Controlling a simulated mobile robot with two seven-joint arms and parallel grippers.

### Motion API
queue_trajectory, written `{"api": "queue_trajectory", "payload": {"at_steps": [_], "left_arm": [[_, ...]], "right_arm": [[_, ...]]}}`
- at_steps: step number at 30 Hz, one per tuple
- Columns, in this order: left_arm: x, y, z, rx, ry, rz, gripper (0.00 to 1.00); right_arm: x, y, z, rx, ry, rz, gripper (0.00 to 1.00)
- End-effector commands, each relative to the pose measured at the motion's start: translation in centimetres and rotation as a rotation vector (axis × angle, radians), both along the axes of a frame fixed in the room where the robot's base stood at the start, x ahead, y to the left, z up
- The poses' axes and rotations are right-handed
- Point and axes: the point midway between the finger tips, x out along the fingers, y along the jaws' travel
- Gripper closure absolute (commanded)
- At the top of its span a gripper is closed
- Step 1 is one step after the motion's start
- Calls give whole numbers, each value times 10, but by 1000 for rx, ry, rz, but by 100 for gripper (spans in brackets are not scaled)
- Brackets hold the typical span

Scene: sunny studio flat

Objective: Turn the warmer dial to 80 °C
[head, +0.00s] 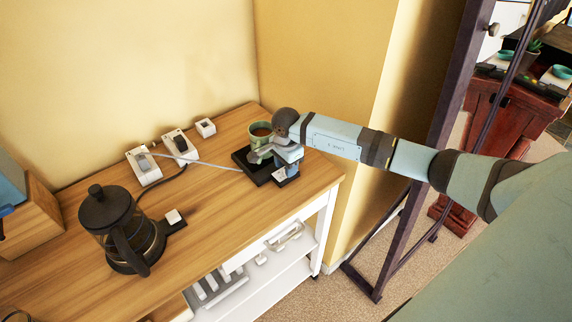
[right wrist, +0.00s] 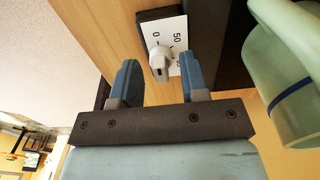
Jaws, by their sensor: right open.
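The warmer (head: 256,170) is a black plate at the right end of the wooden counter, with a green cup (head: 262,134) of brown drink on it. In the right wrist view the warmer's dial (right wrist: 160,60) is a pale knob on a white scale plate (right wrist: 170,30). The marks 0 and 50 show; another mark is partly hidden by the knob. I cannot tell its exact setting. My right gripper (right wrist: 161,82) is open, its blue fingers apart on either side of the dial and just short of it. In the head view the gripper (head: 285,158) partly hides the warmer. My left gripper is out of view.
The green cup (right wrist: 290,75) is close by on the right in the wrist view. A black-lidded glass pot (head: 118,228) stands at the front left. White sockets (head: 180,147) and cables lie along the wall. The counter between pot and warmer is mostly clear.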

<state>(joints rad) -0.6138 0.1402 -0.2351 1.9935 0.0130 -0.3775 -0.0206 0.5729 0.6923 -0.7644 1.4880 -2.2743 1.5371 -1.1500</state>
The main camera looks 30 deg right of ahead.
Motion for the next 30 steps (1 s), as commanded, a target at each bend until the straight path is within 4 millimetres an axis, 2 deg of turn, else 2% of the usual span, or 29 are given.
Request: {"api": "queue_trajectory", "payload": {"at_steps": [3,8,9,20,30], "left_arm": [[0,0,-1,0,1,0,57],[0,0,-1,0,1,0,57],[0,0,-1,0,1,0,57],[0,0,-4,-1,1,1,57],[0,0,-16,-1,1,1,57]], "right_arm": [[0,0,0,0,0,0,62],[0,0,0,0,0,0,99],[0,0,0,0,0,0,100],[0,0,-1,-1,0,-41,100],[1,-1,-2,-1,0,-270,100]]}}
